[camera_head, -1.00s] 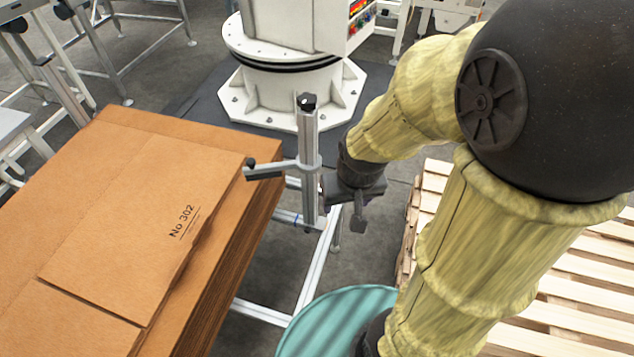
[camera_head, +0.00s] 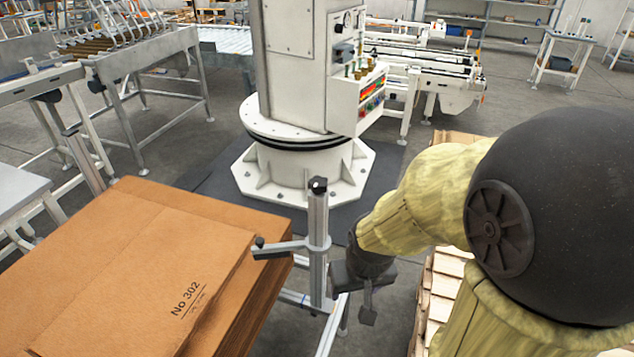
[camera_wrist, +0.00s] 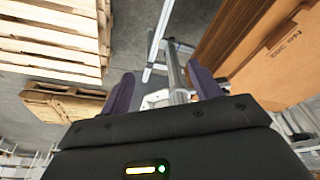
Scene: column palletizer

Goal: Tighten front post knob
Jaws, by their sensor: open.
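The front post (camera_head: 318,240) is an upright metal profile with a black knob (camera_head: 318,184) on its top. A horizontal arm (camera_head: 280,247) with a black end crosses it and reaches left over the cardboard stack. My gripper (camera_head: 352,290) is right of the post, below the crossing arm's level, with its fingers partly hidden. In the wrist view my gripper (camera_wrist: 160,90) is open, its two dark fingers apart, and the post (camera_wrist: 174,75) shows between and beyond them. I cannot tell whether anything touches. No knob on the post's gripper side is clear.
Flat brown cartons (camera_head: 150,260) are stacked at left, close to the post. A white column machine (camera_head: 300,80) stands behind on an octagonal base. Wooden pallets (camera_wrist: 55,35) lie on the other side of my arm. Grey floor is open between the pallets and the post.

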